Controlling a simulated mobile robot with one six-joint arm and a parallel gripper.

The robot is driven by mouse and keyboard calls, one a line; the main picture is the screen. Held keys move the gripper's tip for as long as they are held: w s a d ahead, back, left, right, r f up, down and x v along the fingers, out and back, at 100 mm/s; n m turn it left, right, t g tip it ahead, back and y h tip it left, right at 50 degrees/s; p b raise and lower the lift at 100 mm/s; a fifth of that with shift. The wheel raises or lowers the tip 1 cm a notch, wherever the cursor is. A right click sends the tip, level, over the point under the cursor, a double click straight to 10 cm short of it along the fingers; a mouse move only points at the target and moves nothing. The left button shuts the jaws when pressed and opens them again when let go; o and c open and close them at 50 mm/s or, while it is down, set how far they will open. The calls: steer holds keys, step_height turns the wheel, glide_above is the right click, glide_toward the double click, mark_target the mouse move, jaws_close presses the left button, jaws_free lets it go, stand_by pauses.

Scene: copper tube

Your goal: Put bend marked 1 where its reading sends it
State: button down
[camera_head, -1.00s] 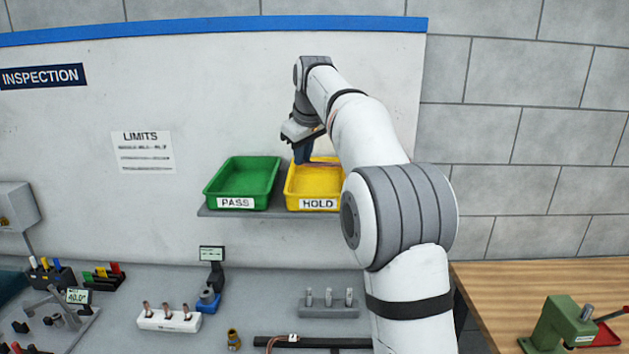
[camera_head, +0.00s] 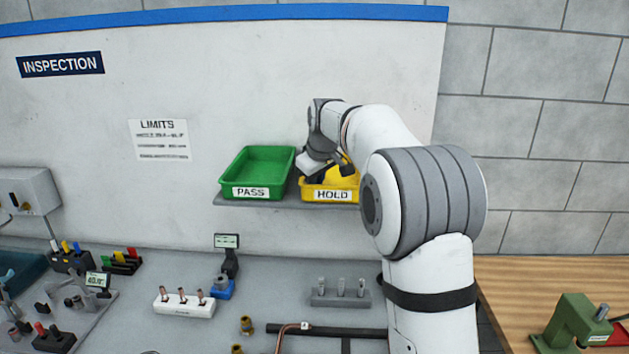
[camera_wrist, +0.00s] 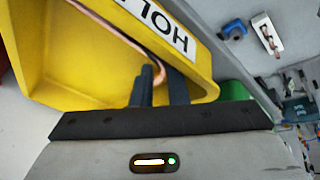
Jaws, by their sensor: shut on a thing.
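In the wrist view my gripper (camera_wrist: 160,76) is shut on a bent copper tube (camera_wrist: 117,28). The tube reaches over the inside of the yellow HOLD tray (camera_wrist: 48,60); I cannot tell whether it touches the tray floor. No number on the tube is readable. In the head view my gripper (camera_head: 322,172) is at the left part of the yellow HOLD tray (camera_head: 349,183), its fingers partly hidden. The green PASS tray (camera_head: 257,167) stands just left and looks empty. Both trays sit on a wall shelf.
A LIMITS sheet (camera_head: 159,139) hangs left of the trays. Below, the bench holds a white block with copper stubs (camera_head: 184,304), a small display (camera_head: 227,241), a grey peg block (camera_head: 340,295) and another copper tube (camera_head: 284,333). A green tool (camera_head: 575,325) stands on the wooden bench.

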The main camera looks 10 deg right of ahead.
steer(key=c, duration=1.7)
jaws_free()
steer(key=shift+r, duration=0.1)
steer(key=b+v, duration=0.2)
steer(key=v, duration=1)
steer(key=shift+b, duration=0.35)
steer(key=s+d+f+m, duration=0.1)
steer(key=s+f+m, duration=0.1)
steer(key=s+f, duration=0.5)
steer(key=s+d+f+m, duration=0.1)
steer(key=s+f, duration=0.6)
steer(key=s, duration=1)
steer(key=s+d+f+m+g, duration=0.1)
steer(key=s+d+f+m, duration=0.1)
steer(key=s+f+m, duration=0.2)
steer(key=s+f, duration=0.3)
steer(key=s, duration=0.5)
steer(key=shift+h, duration=0.4)
steer(key=shift+s+f, duration=0.1)
steer(key=shift+f, duration=0.05)
